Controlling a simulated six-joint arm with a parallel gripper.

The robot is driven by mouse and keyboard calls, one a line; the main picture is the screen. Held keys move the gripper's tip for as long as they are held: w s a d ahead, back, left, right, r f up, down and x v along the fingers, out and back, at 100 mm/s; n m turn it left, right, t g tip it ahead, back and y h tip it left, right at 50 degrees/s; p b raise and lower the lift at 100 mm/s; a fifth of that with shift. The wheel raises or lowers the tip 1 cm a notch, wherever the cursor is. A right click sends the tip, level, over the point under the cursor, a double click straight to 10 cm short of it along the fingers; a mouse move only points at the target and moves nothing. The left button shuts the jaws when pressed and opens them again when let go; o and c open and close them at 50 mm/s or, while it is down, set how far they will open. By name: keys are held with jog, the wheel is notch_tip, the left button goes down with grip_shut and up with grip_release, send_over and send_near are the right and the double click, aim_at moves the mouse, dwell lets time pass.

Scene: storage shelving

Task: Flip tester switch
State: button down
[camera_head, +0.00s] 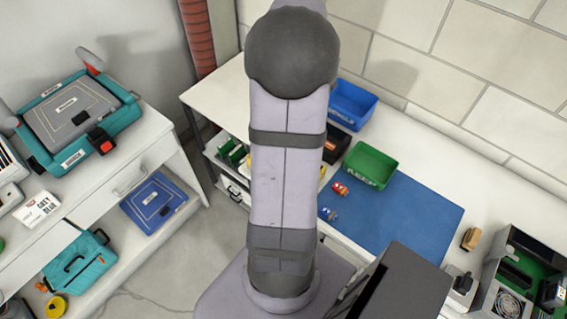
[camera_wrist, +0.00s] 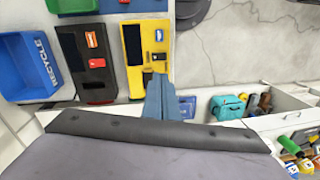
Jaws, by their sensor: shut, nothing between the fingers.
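My gripper (camera_wrist: 162,98) shows in the wrist view as blue-grey fingers, shut and empty. In the head view, a teal device (camera_head: 66,158) with a grey top, a raised red piece (camera_head: 88,60) and a black-and-red block (camera_head: 100,140) sits on the left bench. I cannot tell which is the tester or read a switch position. My arm hides my gripper in the head view.
A blue recycle bin (camera_wrist: 22,65) stands left of the black unit. In the head view, a green bin (camera_head: 370,165) and blue mat (camera_head: 410,213) lie on the right table. Open floor (camera_head: 225,235) separates it from the left bench.

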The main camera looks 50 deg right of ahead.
jog(key=shift+s+a+n, duration=0.1)
jog(key=shift+a+n, duration=0.15)
jog(key=shift+n, duration=0.75)
jog(key=f, duration=0.4)
jog(key=a+f+p, duration=0.1)
jog(key=f, duration=0.4)
jog(key=a+f+p, duration=0.1)
jog(key=f, duration=0.4)
jog(key=shift+r, duration=0.1)
